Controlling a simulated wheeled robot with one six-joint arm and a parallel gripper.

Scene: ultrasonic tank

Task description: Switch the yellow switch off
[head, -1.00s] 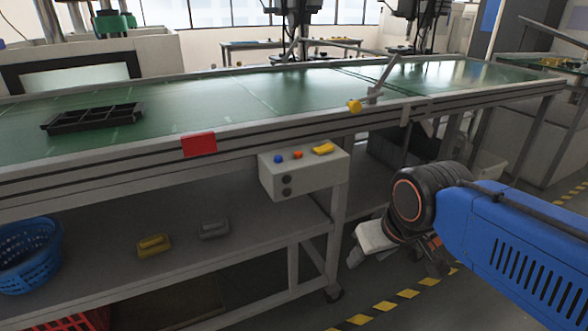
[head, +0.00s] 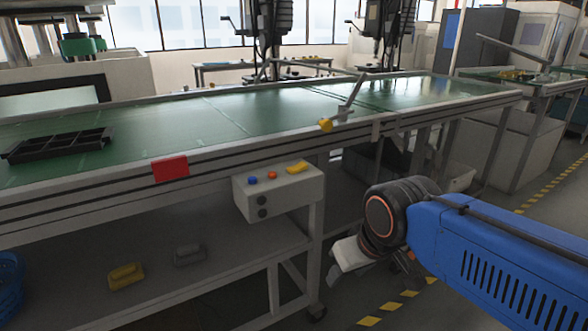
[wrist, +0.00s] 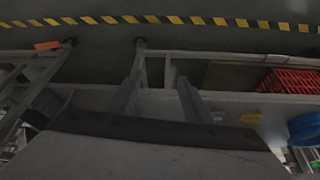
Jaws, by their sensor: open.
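The yellow switch (head: 298,167) is a small yellow rocker on top of a grey-white control box (head: 275,196), at its right end, in the head view. Its exact tilt is too small to read. My gripper is low and to the right of the box, well apart from the switch, and mostly hidden behind my wrist in the head view. In the wrist view my gripper (wrist: 160,90) shows two dark fingers spread apart with nothing between them. The wrist view looks toward the floor and lower shelf; the switch does not show there.
Beside the switch are a blue button (head: 252,180) and an orange one (head: 272,175). Yellow (head: 126,276) and grey (head: 189,254) blocks lie below.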

